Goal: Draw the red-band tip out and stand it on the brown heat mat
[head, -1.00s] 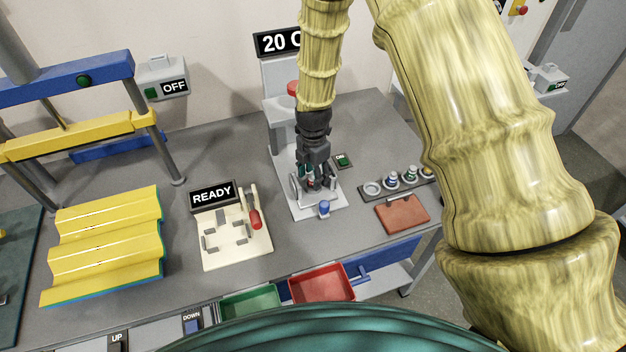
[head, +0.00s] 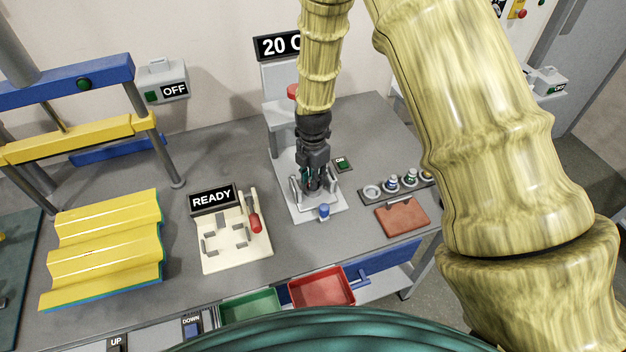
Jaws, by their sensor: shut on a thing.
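My gripper (head: 318,186) points down into the grey station (head: 300,212) under the "20 C" display. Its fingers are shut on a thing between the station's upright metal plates. The fingers hide most of what they hold; it sits where red showed earlier, so I take it to be the red-band tip. The brown heat mat (head: 402,217) lies flat to the right of the station, with nothing standing on it. A dark rack (head: 408,188) behind the mat holds several banded tips, and its leftmost round seat (head: 372,192) looks empty.
A blue knob (head: 324,211) stands at the station's front and a green ON button (head: 343,164) behind it. A cream fixture (head: 235,250) marked READY is to the left. Red (head: 322,288) and green (head: 250,306) trays sit at the front edge.

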